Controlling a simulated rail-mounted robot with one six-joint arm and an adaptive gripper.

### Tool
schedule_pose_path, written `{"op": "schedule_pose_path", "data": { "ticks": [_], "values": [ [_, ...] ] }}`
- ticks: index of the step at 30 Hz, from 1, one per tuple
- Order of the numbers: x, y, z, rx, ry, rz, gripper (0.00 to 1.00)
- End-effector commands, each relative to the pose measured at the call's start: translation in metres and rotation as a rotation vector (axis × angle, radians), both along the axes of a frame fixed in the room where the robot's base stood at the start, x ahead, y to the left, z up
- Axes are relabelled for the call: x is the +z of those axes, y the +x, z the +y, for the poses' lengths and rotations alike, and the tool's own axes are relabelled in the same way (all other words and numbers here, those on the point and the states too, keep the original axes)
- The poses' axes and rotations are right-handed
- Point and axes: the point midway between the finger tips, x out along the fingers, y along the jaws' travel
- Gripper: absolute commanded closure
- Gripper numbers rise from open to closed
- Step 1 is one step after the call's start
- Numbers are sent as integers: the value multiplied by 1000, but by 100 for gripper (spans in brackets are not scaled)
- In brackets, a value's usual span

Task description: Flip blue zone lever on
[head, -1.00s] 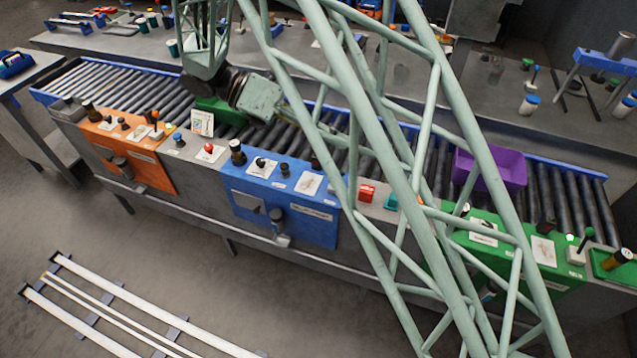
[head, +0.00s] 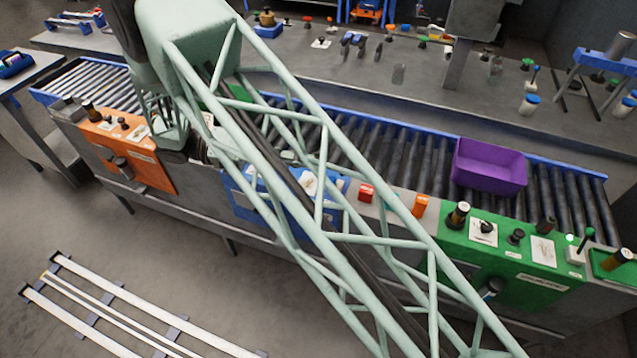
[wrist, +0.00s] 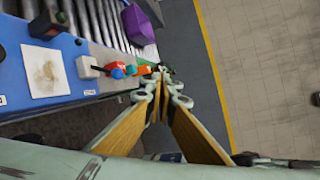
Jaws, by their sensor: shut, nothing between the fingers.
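The blue zone panel (head: 240,205) sits on the front of the conveyor, mostly behind my lattice arm in the head view. Its top face also fills the left of the wrist view (wrist: 18,85), with a white card (wrist: 45,70) on it. In the head view the fingers are hidden.
The orange panel (head: 138,160) is left and the green panel (head: 505,245) right. A purple bin (head: 490,168) stands on the rollers. A red block (head: 366,192) and an orange block (head: 421,205) sit between blue and green panels.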

Motion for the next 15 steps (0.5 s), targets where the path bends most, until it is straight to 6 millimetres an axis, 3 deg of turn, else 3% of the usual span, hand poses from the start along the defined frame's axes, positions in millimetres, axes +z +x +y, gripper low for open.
{"op": "schedule_pose_path", "data": {
  "ticks": [15],
  "values": [
    [-55,-6,45,127,-145,126,100]
  ]
}}
